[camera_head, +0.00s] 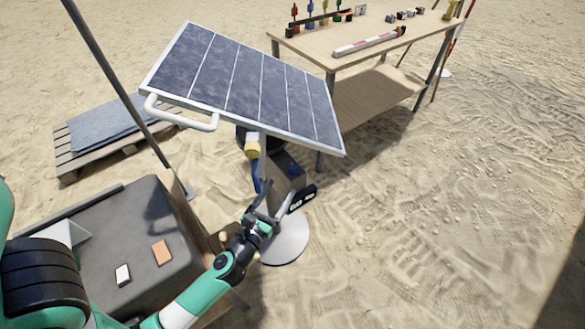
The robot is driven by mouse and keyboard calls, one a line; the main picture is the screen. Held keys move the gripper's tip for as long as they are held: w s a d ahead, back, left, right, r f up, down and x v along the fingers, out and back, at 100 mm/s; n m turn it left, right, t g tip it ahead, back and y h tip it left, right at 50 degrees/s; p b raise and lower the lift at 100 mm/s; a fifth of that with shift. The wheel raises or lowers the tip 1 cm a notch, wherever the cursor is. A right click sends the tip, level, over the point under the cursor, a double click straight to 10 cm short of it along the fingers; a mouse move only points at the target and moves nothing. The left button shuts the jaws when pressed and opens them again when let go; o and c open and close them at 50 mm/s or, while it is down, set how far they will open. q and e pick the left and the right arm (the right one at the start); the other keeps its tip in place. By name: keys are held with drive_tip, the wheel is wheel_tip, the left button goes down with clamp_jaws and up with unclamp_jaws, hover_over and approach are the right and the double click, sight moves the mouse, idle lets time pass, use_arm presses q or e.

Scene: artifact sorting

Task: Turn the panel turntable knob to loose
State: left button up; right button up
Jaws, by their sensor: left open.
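The solar panel (245,85) is tilted on a post above a round grey base (288,240). Under it are a yellow-and-white part (252,147) and a blue part (294,170) on the dark post. A small black plate with white marks (302,198) sits at the post's lower right; its text is too small to read. I cannot tell for sure which part is the turntable knob. My left gripper (272,198) is open beside the lower post, close to the black plate. Contact cannot be told. My right gripper is not in view.
A wooden table (375,40) with small tools and a striped bar (368,43) stands at the back right. A grey-topped bench (110,235) with an orange block (161,252) and a white block (123,275) is at left. A pallet (68,165) lies behind. Sand at right is clear.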

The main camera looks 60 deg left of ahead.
sight(291, 172)
use_arm(q)
drive_tip(key=x, duration=0.9)
drive_tip(key=shift+w+a+r, duration=0.2)
drive_tip(key=shift+a, duration=0.15)
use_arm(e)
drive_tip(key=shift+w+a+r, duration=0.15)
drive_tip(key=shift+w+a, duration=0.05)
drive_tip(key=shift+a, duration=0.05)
use_arm(q)
drive_tip(key=shift+s+d, duration=0.1)
drive_tip(key=shift+c, duration=0.2)
clamp_jaws()
drive_tip(key=shift+f+n+g+y+b, duration=0.35)
drive_tip(key=shift+g+y+b, duration=0.2)
drive_tip(key=shift+b, duration=0.65)
drive_tip(key=shift+r+n+y, duration=0.15)
drive_tip(key=shift+n+y, duration=0.1)
drive_tip(key=shift+y, duration=0.1)
drive_tip(key=shift+r+g, duration=0.15)
drive_tip(key=shift+g, duration=0.1)
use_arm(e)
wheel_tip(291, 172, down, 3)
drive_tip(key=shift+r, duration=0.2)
